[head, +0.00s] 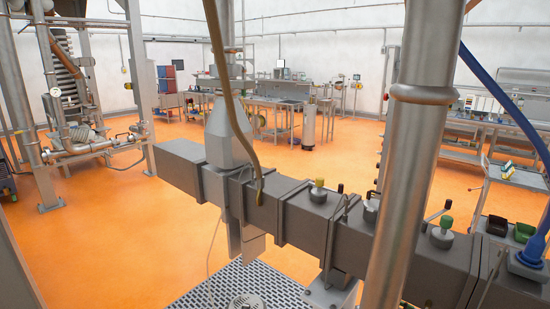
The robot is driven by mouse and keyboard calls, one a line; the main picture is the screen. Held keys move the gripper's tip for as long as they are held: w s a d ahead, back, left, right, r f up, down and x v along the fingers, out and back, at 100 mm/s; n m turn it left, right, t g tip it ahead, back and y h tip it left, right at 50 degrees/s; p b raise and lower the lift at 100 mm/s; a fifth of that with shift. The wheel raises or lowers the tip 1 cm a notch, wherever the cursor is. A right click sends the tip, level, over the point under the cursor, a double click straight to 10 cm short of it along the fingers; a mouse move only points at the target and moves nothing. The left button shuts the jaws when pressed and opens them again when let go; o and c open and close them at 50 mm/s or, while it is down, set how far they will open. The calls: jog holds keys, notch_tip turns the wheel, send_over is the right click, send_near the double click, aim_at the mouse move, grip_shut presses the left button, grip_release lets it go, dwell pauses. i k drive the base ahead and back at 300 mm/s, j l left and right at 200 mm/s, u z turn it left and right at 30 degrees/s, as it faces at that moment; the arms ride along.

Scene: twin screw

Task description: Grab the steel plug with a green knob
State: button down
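The steel plug with a green knob (444,232) sits upright on top of the long grey extruder barrel (395,246), right of the thick steel pipe. Its green knob points up. My gripper is not in view, so its place relative to the plug cannot be told.
The thick vertical steel pipe (412,150) stands in front of the barrel, just left of the plug. Another plug with a yellowish knob (319,189) sits farther left. A blue hose (505,100) comes down at the right. A perforated metal step (255,285) lies below. Orange floor (90,250) is open at left.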

aim_at(446, 221)
jog(key=i+l+u, duration=0.1)
jog(key=l+u, duration=0.9)
jog(key=l, duration=0.15)
jog(key=k+l+u, duration=0.15)
jog(key=l+u, duration=0.35)
jog(key=l, duration=0.1)
